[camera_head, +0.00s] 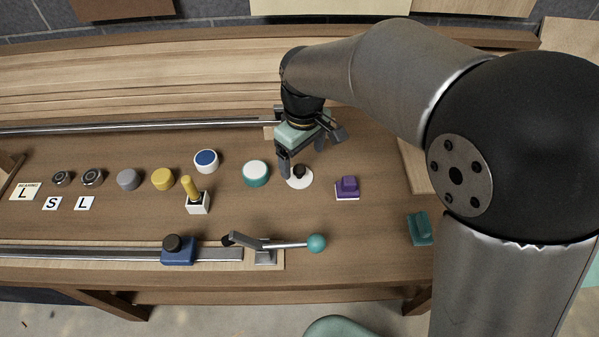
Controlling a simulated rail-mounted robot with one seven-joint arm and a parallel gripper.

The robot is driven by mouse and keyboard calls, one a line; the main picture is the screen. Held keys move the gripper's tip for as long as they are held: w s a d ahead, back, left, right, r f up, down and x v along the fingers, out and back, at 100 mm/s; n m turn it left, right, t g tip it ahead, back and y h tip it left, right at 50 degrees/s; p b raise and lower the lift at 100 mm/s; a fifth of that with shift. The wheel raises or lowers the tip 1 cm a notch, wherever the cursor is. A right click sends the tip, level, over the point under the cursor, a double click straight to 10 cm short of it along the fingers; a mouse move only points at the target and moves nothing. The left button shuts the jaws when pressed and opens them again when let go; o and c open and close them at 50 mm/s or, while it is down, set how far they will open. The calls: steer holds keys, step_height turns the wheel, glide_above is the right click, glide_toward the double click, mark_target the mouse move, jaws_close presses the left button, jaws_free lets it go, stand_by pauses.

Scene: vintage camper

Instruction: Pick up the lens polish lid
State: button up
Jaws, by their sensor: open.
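A round white disc (299,183) with a black knob on top lies on the wooden workbench (370,260); it looks like the lid, though no label on it can be read. My gripper (300,164) points down just above and behind this disc, with its fingers apart and nothing seen between them. One finger hangs near the disc's left edge, close to the knob. I cannot tell whether it touches. A white-topped teal tin (256,173) stands to the left of the disc, apart from the gripper.
A purple block (347,187) stands right of the disc, and a teal block (420,228) farther right. A blue-topped tin (206,160), a yellow tin (163,179) and a yellow-handled tool (190,190) stand left. A teal-knobbed lever (316,243) lies in front. A metal rail (150,126) runs behind.

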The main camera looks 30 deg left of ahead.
mark_target(299, 168)
steer(key=f, duration=0.4)
steer(key=shift+s+a+p, duration=0.25)
steer(key=shift+a+p, duration=0.05)
steer(key=shift+p, duration=0.05)
steer(key=shift+f, duration=0.45)
steer(key=c, duration=1.1)
steer(key=shift+r, duration=0.1)
